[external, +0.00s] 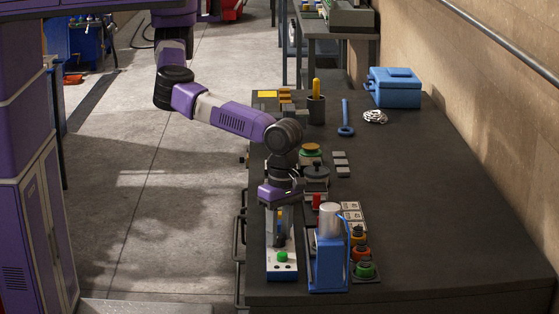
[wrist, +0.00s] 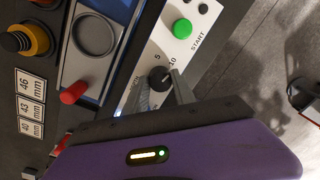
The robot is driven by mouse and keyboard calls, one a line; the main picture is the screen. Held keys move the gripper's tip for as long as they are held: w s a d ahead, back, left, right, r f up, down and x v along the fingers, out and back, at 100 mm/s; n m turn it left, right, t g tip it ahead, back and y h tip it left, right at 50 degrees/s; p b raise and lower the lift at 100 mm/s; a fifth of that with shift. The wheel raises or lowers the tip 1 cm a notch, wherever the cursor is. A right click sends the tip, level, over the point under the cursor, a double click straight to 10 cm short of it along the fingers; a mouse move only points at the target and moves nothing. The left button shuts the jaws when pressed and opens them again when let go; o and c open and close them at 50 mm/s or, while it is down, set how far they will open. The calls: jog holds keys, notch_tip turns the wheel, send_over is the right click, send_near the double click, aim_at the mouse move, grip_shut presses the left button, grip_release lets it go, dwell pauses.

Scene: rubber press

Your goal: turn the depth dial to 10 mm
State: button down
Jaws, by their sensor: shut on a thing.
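The black depth dial (wrist: 159,77) sits on a white control panel (wrist: 205,30), with the printed marks 5 and 10 beside it in the wrist view. My gripper (wrist: 159,84) has its two grey fingers on either side of the dial, shut on it. A small pale mark shows on the dial's edge on the side of the 10, but its exact setting is too small to read. In the external view my gripper (external: 277,232) points straight down over the far part of the panel (external: 281,274), and the dial is hidden there.
A green START button (wrist: 182,28) is on the same panel. Close by stand the blue press (external: 329,262), a red handle (wrist: 74,92) and several colored knobbed pieces (external: 364,269) by number plates. The table's right side is clear.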

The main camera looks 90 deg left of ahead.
aim_at(281, 236)
dwell(0.3)
jog(key=c, duration=1)
grip_release()
jog(key=shift+c, duration=0.2)
jog(key=shift+w+a+r+b, duration=0.1)
jog(key=shift+r+b, duration=0.2)
jog(key=shift+r, duration=1.65)
jog(key=shift+w+a+r+b, duration=0.1)
jog(key=shift+r+b, duration=0.2)
jog(key=shift+r, duration=1.65)
